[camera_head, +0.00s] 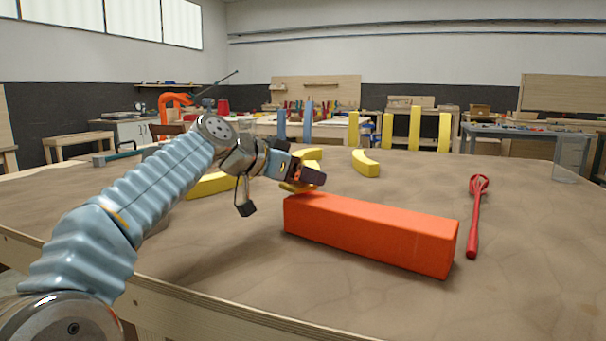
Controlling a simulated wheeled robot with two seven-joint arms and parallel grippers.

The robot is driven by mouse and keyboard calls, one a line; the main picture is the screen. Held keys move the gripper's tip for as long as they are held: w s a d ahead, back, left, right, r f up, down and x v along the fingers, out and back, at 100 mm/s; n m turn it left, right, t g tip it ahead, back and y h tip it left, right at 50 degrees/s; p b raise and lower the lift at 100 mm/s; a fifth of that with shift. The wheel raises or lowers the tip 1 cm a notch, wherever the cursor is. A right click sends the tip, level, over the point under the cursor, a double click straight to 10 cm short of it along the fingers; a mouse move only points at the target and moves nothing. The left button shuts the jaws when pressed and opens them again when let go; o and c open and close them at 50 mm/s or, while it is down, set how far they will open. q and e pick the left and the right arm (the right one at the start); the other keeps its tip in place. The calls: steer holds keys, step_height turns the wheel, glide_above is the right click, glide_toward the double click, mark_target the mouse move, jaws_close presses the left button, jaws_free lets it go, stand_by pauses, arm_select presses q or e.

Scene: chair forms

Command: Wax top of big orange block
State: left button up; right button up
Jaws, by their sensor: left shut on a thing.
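The big orange block (372,232) lies lengthwise on the table, its long top face bare over most of its length. My left gripper (310,180) comes in from the left and is at the far left end of the block. It is shut on a small yellow piece (292,188), which is mostly hidden by the fingers. The piece is at the block's top left end; I cannot tell whether it touches the block. My right gripper is not in view.
The table (230,265) is clear in front of the block. A red tool (474,220) lies to its right. Yellow curved pieces (366,163) lie behind, and another yellow piece (208,186) lies behind my left arm. Upright yellow and blue posts stand beyond.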

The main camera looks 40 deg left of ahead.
mark_target(455, 225)
arm_select(q)
steer(key=shift+f+b, duration=0.45)
steer(key=shift+w+d+f+b, duration=0.1)
steer(key=shift+d+b, duration=0.25)
steer(key=shift+d, duration=3.25)
steer(key=shift+w+d+r+p, duration=0.1)
steer(key=shift+d+p, duration=0.2)
steer(key=shift+d, duration=1.25)
steer(key=shift+w+d+r+p, duration=0.1)
steer(key=shift+d+p, duration=0.15)
steer(key=shift+d, duration=1.25)
steer(key=shift+d+f+p, duration=0.1)
steer(key=shift+d+p, duration=0.4)
steer(key=shift+d, duration=1.75)
steer(key=shift+w+d+p, duration=0.2)
steer(key=shift+d+p, duration=1.05)
steer(key=shift+d, duration=2.1)
steer(key=shift+w+d, duration=0.1)
steer(key=shift+d, duration=1.9)
